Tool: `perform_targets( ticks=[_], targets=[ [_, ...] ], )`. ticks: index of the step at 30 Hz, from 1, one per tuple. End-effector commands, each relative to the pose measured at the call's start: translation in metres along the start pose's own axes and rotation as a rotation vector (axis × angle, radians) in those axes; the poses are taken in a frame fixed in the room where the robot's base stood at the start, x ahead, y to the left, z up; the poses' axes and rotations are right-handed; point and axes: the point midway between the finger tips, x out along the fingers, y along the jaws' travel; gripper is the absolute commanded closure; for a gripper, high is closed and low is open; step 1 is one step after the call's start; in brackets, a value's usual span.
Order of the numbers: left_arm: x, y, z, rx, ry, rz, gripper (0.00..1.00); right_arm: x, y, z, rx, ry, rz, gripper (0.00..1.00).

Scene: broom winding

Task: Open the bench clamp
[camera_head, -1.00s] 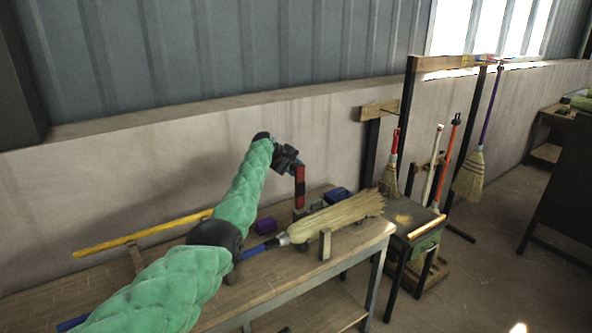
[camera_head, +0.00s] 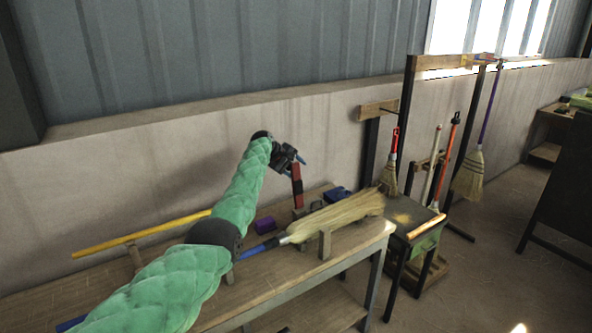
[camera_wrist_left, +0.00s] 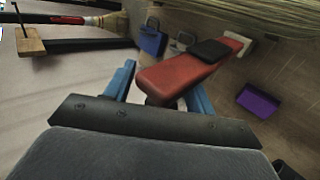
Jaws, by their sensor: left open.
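The bench clamp's red lever (camera_head: 296,182) stands nearly upright on the workbench (camera_head: 345,252), behind the straw broom head (camera_head: 335,215). In the left wrist view the red lever (camera_wrist_left: 185,72) has a black part near its far end. My left gripper (camera_head: 298,162) is at the top of the lever. Its blue fingers (camera_wrist_left: 160,80) are apart, one on each side of the lever's near end; I cannot tell whether they touch it. The clamp's lower part is partly hidden behind the broom. My right gripper is not in view.
A purple block (camera_head: 265,224) and a blue item (camera_head: 336,194) lie on the bench near the clamp. Wooden supports hold the broom, and a yellow pole (camera_head: 140,234) lies at the back left. A small table (camera_head: 412,222) and hanging brooms stand to the right.

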Motion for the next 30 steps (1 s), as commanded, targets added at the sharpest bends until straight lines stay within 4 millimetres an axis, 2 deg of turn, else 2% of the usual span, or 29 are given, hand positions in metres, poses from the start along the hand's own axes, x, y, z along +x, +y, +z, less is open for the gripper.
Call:
perform_targets(
  ticks=[4, 8, 18, 24, 30],
  targets=[
    [-0.009, -0.001, -0.001, 0.001, 0.002, 0.002, 0.45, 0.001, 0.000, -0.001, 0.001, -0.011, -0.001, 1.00],
    [-0.023, -0.002, -0.001, 0.002, 0.003, 0.001, 0.45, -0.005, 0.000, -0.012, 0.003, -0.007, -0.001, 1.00],
    [-0.065, -0.001, -0.001, 0.001, 0.001, 0.001, 0.45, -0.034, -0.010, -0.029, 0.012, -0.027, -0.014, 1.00],
    [-0.074, 0.000, 0.000, 0.001, 0.001, 0.000, 0.45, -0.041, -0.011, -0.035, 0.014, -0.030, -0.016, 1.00],
    [-0.075, 0.000, 0.000, 0.000, 0.000, 0.000, 0.45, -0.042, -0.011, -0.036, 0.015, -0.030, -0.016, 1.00]
  ],
)
